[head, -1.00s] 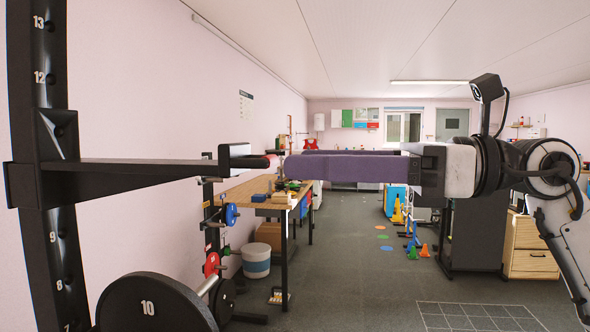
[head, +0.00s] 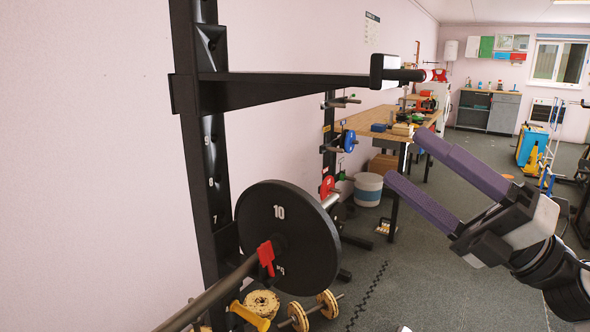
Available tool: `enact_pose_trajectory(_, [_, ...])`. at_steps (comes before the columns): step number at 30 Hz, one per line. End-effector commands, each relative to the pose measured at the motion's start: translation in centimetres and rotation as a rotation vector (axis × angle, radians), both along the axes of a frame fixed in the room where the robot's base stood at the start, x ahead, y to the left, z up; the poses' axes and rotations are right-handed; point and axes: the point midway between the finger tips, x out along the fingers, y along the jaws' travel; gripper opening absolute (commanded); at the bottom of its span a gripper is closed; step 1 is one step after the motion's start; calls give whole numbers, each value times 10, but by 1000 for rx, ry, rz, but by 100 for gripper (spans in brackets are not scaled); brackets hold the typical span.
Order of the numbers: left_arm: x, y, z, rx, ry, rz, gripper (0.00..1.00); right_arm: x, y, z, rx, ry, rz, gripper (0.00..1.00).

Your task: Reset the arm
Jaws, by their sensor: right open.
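My right gripper (head: 402,157) shows at the right of the head view. Its two long purple fingers point up and to the left, apart from each other, with nothing between them. It is open and clear of the rack and the plate. The black upright rack (head: 207,150) stands at the left, with a long arm (head: 290,86) reaching right from it. A black weight plate (head: 310,236) marked 10 sits on a bar below that arm, with a red clip (head: 266,257) in front of it. My left gripper is out of view.
A wooden workbench (head: 391,140) with tools stands behind the rack. A white bucket (head: 368,189) sits beneath it. Yellow-ended dumbbells (head: 299,318) lie low at the front. Grey floor (head: 410,290) is open below my right gripper.

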Motion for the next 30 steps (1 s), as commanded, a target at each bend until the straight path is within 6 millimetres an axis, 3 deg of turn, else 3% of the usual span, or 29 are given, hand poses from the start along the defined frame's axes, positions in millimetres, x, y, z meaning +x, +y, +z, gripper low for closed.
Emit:
enact_pose_trajectory(1, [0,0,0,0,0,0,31,13,-6,-38,144,156,-3,65])
enact_pose_trajectory(3, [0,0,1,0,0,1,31,27,-17,-87,327,354,-32,65])
enact_pose_trajectory(8, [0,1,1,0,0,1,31,35,-36,-208,643,747,-134,65])
enact_pose_trajectory(11, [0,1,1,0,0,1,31,22,-41,-283,798,969,-211,65])
enact_pose_trajectory(14, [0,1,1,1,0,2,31,-3,-41,-356,933,1180,-293,65])
enact_pose_trajectory(18, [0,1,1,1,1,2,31,-58,-32,-448,1097,1460,-414,65])
enact_pose_trajectory(21, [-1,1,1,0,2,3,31,-104,-21,-501,1195,1641,-499,65])
enact_pose_trajectory(24, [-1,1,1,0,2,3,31,-148,-8,-539,1270,1788,-570,65])
enact_pose_trajectory(27, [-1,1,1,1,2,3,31,-180,2,-562,1318,1891,-620,65])
enact_pose_trajectory(30, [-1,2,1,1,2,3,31,-199,8,-573,1345,1948,-649,65])
